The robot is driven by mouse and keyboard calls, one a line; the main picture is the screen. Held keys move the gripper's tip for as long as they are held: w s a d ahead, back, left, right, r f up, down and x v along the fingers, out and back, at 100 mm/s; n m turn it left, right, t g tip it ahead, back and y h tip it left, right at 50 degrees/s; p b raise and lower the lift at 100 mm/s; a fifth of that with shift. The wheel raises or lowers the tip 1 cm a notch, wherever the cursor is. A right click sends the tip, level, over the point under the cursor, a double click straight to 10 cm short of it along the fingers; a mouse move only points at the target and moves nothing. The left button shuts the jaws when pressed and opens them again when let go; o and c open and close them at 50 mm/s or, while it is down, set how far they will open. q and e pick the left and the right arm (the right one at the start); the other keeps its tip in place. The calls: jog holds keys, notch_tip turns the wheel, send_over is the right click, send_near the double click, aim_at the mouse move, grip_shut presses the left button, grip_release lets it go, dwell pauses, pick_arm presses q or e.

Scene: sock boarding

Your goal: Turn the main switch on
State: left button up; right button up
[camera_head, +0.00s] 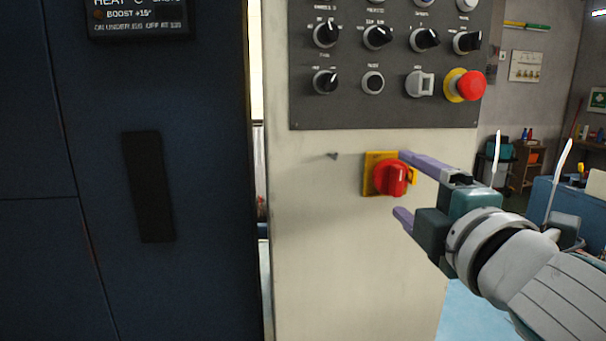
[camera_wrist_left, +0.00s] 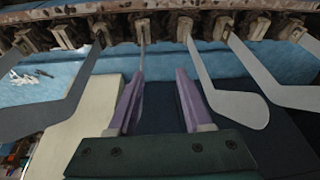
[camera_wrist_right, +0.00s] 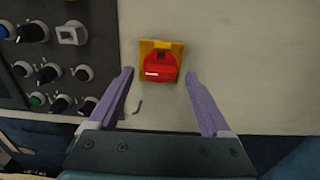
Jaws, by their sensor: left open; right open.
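The main switch (camera_head: 391,178) is a red rotary knob on a yellow plate (camera_head: 368,188), low on the cream cabinet face under the dark control panel. In the right wrist view the red knob (camera_wrist_right: 160,66) sits between and beyond the fingertips, with a white mark on its left side. My right gripper (camera_head: 402,184) is open, its purple fingers pointing at the knob, one above and one below it in the head view. In the right wrist view the gripper (camera_wrist_right: 158,82) looks empty. My left gripper (camera_wrist_left: 157,78) is open and empty in the left wrist view.
A dark control panel (camera_head: 340,107) with several black knobs and a red emergency button (camera_head: 471,86) is above the switch. A dark blue door (camera_head: 210,200) with a black handle (camera_head: 148,187) stands at left. Flat sock boards (camera_wrist_left: 235,108) surround my left gripper.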

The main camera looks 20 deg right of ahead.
aim_at(394, 179)
jog(key=shift+x, duration=1.05)
jog(key=shift+c, duration=0.2)
grip_shut()
